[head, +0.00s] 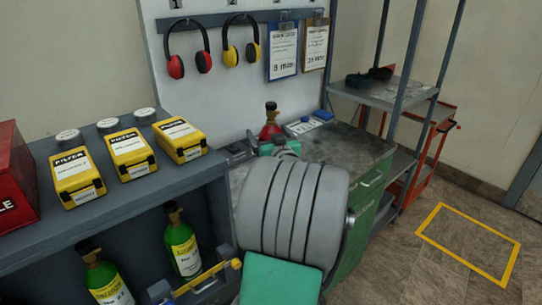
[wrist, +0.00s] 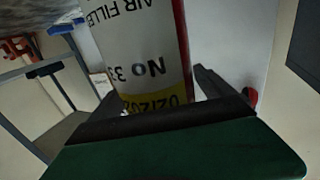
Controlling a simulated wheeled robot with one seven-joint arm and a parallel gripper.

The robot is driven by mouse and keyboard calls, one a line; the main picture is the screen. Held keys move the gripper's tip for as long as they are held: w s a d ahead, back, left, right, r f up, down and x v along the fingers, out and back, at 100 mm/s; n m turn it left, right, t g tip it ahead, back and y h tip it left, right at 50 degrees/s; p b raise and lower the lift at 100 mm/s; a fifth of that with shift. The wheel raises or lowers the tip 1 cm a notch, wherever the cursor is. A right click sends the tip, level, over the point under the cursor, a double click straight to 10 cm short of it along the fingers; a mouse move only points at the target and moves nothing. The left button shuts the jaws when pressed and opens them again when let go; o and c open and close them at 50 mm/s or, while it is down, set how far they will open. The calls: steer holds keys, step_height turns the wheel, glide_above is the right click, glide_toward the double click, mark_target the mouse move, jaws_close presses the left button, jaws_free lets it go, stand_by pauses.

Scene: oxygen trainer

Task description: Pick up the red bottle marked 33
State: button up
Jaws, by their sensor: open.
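The red bottle (head: 270,131) stands upright on the grey workbench in the head view, with a dark top; its lower part is hidden behind my arm. In the wrist view the bottle (wrist: 143,45) fills the middle, its white and yellow label upside down and reading "No 33", partly cut off. My gripper (wrist: 135,58) is open, with one dark finger on each side of the bottle. I cannot tell whether either finger touches it. In the head view my arm hides most of the gripper.
A blue-and-white item (head: 308,124) lies on the workbench (head: 358,150) right of the bottle. Green bottles (head: 182,245) stand on the lower left shelf, below yellow filter boxes (head: 128,147). A grey metal rack (head: 385,95) stands at the right. The floor at right is clear.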

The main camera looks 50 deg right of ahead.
steer(key=shift+c, duration=0.4)
jaws_close()
steer(key=shift+r, duration=0.2)
stand_by(0.5)
